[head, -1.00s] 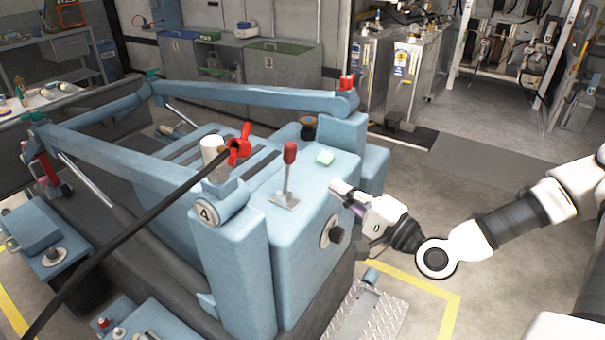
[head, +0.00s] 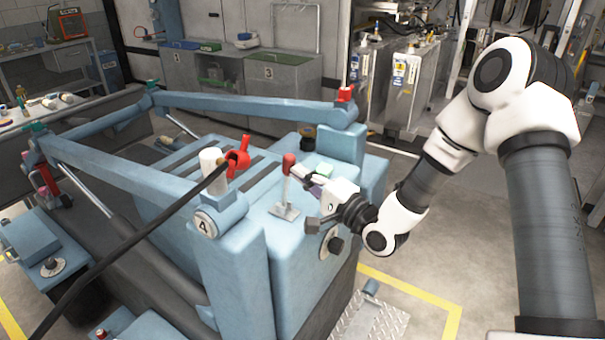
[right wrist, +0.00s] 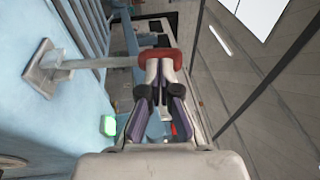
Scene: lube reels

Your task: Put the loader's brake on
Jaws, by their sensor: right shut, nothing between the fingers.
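The lever with a red knob (head: 289,163) stands nearly upright on a small metal plate (head: 285,211) on top of the blue loader (head: 255,190). In the right wrist view the red knob (right wrist: 157,63) is right at my fingertips. My right gripper (head: 297,173) is shut and empty, just to the right of the knob; I cannot tell whether it touches. In the right wrist view the closed fingertips (right wrist: 158,74) partly cover the knob. My left gripper is not in view.
A pale green block (head: 323,170) lies on the loader behind my gripper. A red fitting (head: 238,160) sits by a white cylinder (head: 212,165), with a long dark bar (head: 140,236) running to the lower left. Blue loader arms (head: 240,106) extend behind. Open floor (head: 425,255) lies to the right.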

